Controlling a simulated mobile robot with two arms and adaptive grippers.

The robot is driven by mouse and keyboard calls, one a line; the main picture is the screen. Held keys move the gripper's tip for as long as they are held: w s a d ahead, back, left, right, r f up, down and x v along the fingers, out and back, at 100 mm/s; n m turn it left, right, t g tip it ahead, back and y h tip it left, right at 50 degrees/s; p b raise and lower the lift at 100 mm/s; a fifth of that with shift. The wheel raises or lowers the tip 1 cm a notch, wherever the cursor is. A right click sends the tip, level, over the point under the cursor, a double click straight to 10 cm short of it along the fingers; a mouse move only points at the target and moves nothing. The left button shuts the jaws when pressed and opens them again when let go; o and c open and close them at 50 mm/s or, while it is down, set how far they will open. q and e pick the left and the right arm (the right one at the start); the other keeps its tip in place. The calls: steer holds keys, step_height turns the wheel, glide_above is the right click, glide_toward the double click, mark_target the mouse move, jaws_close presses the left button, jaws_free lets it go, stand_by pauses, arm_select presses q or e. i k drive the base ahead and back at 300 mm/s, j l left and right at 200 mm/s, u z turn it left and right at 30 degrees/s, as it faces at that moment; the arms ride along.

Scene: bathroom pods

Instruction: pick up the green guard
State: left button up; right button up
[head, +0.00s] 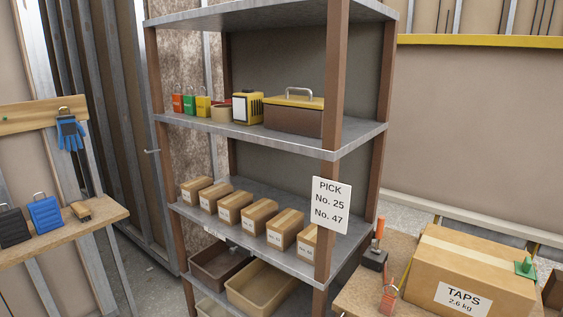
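A small green piece (525,268), which looks like the green guard, sits at the upper right edge of a taped cardboard box (430,268) labelled "TAPS 2.6 kg". It has a short upright part on a flatter base. I cannot tell whether it is fixed to the box or only rests there. The box stands on a wooden table (355,292) at the lower right. Neither of my grippers is in view.
A tall metal shelf (270,137) stands in the middle with several small cartons, a yellow-lidded toolbox (294,117) and bins. A dark block with an orange-handled tool (375,250) and an orange tag (388,299) lie left of the box. A workbench (70,229) is at left.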

mark_target(525, 269)
steer(key=z, duration=1.5)
